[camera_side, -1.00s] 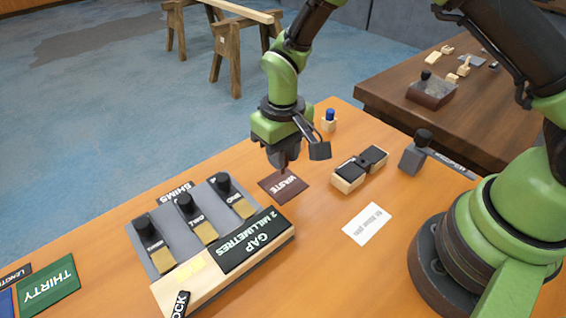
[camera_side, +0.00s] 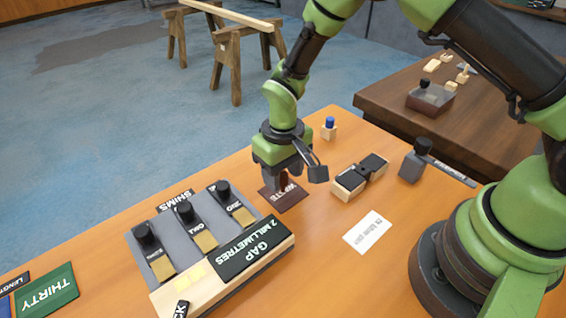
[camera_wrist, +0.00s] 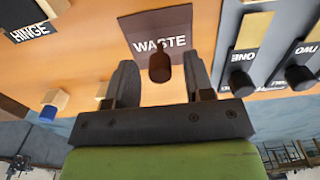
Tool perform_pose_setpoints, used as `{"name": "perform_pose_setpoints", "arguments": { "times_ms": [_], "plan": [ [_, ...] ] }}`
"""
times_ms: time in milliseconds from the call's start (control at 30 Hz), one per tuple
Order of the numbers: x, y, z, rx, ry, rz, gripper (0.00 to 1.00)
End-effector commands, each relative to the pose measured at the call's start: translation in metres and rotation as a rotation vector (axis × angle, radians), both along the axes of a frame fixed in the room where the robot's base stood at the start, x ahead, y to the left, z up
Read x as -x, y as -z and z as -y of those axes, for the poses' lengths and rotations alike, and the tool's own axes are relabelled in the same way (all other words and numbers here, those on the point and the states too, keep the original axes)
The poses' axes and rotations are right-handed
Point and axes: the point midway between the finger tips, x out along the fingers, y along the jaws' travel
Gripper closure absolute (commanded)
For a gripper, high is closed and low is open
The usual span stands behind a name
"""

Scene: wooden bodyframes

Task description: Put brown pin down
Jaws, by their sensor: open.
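The brown pin (camera_wrist: 160,62) is on the dark brown WASTE mat (camera_wrist: 178,22) and looks upright. In the wrist view it lies between the two fingers of my gripper (camera_wrist: 160,80), with a clear gap on each side. My fingers are spread and hold nothing. In the side view my gripper (camera_side: 287,178) is low over the WASTE mat (camera_side: 288,203), and its fingers largely hide the pin.
To the left are the grey shim rack (camera_side: 190,228) with black-knobbed shims and the GAP block (camera_side: 250,258). A black-topped hinge block (camera_side: 360,178), a white label (camera_side: 368,232) and a blue-topped pin block (camera_side: 329,130) lie around the mat.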

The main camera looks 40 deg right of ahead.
Motion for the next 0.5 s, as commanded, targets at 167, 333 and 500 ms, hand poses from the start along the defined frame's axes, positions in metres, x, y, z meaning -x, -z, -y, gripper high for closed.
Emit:
{"name": "perform_pose_setpoints", "arguments": {
  "times_ms": [167, 333, 500],
  "plan": [
    [-0.001, -0.022, 0.000, -0.001, -0.001, 0.006, 0.52],
    [-0.001, -0.061, 0.000, -0.002, 0.000, 0.008, 0.52],
    [-0.001, -0.095, 0.000, -0.001, -0.001, 0.007, 0.52]
  ]
}}
